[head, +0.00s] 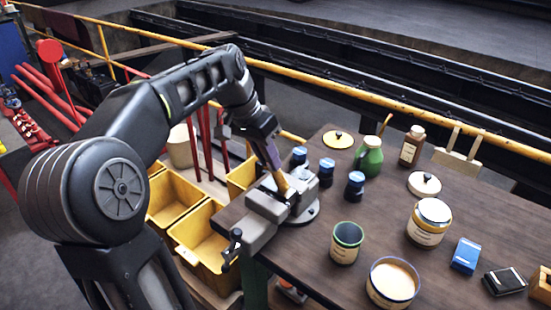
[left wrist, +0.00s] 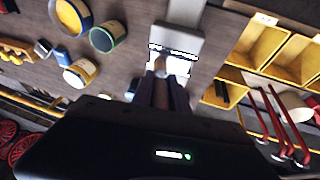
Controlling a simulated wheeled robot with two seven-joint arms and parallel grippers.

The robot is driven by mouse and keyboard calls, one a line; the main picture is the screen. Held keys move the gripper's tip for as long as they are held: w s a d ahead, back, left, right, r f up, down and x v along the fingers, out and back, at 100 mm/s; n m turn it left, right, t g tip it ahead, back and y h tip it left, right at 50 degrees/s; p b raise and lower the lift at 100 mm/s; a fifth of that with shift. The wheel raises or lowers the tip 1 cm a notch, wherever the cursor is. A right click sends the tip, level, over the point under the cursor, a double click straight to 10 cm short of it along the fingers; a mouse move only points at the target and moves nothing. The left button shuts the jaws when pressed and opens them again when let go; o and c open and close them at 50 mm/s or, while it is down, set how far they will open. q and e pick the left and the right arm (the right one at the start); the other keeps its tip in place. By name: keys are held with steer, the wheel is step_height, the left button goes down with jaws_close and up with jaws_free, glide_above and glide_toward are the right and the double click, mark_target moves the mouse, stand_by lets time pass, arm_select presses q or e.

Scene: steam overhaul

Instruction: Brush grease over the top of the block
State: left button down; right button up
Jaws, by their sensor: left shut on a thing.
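My left gripper (head: 272,160) is shut on a brush (head: 281,182), of which a tan part shows below the fingers. It points down over the grey vise (head: 252,231) at the bench's near left corner. In the left wrist view the gripper's fingers (left wrist: 160,92) and the brush's pale end (left wrist: 160,64) lie in front of a bright metal block (left wrist: 178,66) at the vise (left wrist: 172,38). The brush partly hides the block. I cannot tell whether the brush touches it or whether grease lies on it. My right gripper is not in view.
Yellow bins (head: 205,245) stand left of the bench.

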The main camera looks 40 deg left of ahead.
arm_select(q)
steer(key=shift+a, duration=0.25)
steer(key=shift+a+p, duration=0.5)
steer(key=shift+a, duration=1.15)
steer(key=a+p, duration=0.1)
steer(key=a, duration=0.2)
steer(key=shift+a+f, duration=0.1)
steer(key=shift+f, duration=0.05)
steer(key=shift+d+b, duration=0.45)
steer(key=shift+d, duration=1.2)
